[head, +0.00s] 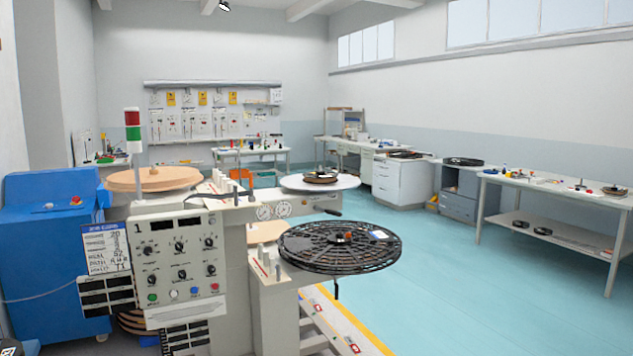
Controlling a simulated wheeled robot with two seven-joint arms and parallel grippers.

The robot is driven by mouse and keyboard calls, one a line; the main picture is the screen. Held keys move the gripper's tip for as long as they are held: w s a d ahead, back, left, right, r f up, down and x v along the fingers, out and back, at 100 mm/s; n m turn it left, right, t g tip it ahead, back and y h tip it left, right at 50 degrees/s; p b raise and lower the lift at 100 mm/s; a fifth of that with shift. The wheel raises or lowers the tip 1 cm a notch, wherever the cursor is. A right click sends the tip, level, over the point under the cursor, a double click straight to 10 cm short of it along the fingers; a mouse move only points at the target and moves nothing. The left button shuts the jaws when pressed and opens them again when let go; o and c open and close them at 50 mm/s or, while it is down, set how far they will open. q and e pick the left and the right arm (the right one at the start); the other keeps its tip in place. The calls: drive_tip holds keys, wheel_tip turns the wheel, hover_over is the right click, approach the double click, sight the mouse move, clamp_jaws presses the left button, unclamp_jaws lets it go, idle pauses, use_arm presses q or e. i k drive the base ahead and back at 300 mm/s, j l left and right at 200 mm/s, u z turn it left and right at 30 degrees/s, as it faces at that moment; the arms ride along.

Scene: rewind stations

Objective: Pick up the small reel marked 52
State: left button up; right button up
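I cannot make out a reel marked 52; no reel marking is readable from here. Two small dark reels, one (521,224) left of the other (542,231), lie on the lower shelf of the right-hand table. A brown-and-black reel (320,177) lies on a round white platter (345,183) behind the near machine. A large black spoked reel (340,255) lies flat on the near machine's right side. Neither of my grippers is in view.
The near rewind machine (180,260), with its control panel and signal tower, fills the left foreground beside a blue cabinet (45,250). The right-hand table (560,190) holds small parts. Open turquoise floor (450,290) lies between machine and table.

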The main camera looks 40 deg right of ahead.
sight(315, 177)
drive_tip(key=i, duration=1)
drive_tip(key=z, duration=1.7)
